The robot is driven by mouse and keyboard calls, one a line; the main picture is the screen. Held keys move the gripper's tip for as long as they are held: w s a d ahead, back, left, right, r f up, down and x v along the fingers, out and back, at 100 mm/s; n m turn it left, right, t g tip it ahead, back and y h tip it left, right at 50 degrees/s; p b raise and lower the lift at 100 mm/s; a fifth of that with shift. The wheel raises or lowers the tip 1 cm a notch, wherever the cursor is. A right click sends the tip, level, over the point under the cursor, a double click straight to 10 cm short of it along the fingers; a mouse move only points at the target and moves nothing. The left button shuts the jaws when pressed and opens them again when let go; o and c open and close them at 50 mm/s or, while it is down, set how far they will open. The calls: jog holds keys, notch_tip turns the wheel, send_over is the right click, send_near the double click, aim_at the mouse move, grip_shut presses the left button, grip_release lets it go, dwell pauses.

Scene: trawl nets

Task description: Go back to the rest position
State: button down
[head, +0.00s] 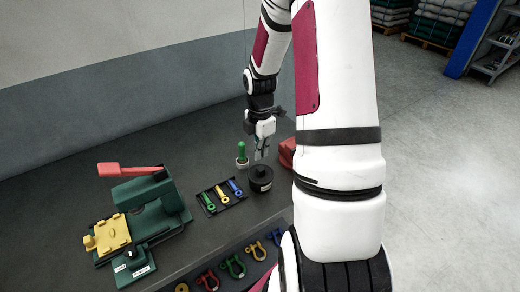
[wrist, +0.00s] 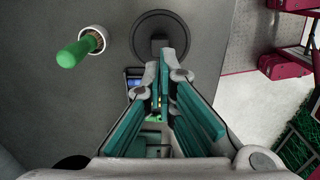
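My gripper (head: 263,148) hangs fingers-down above the dark bench, over the area of a round black pot-like piece (head: 260,179). In the wrist view, the teal-padded fingers (wrist: 167,60) come together at their tips, and I see nothing held between them. The black round piece (wrist: 160,24) lies beyond the fingertips there and is partly covered by them. A green-handled tool (head: 242,151) stands in a small white cup beside the gripper; it also shows in the wrist view (wrist: 76,50), apart from the fingers.
A black tray (head: 209,189) holds green, yellow and blue pieces. A green press-like device (head: 150,207) with a red lever and yellow block stands left. Several coloured shackles (head: 233,266) line the front. A red object (head: 287,152) is partly behind my arm. Open floor (head: 440,150) lies right.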

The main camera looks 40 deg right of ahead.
aim_at(260, 169)
jog(key=shift+f, duration=0.25)
jog(key=shift+f, duration=0.35)
jog(key=shift+f, duration=1.35)
jog(key=shift+f+b, duration=0.3)
jog(key=shift+f, duration=0.05)
jog(key=shift+f, duration=0.55)
jog(key=shift+s+r+p, duration=0.1)
jog(key=shift+r+p, duration=1.2)
jog(key=shift+r, duration=1.15)
jog(key=shift+r+p, duration=0.45)
jog(key=shift+r, duration=0.6)
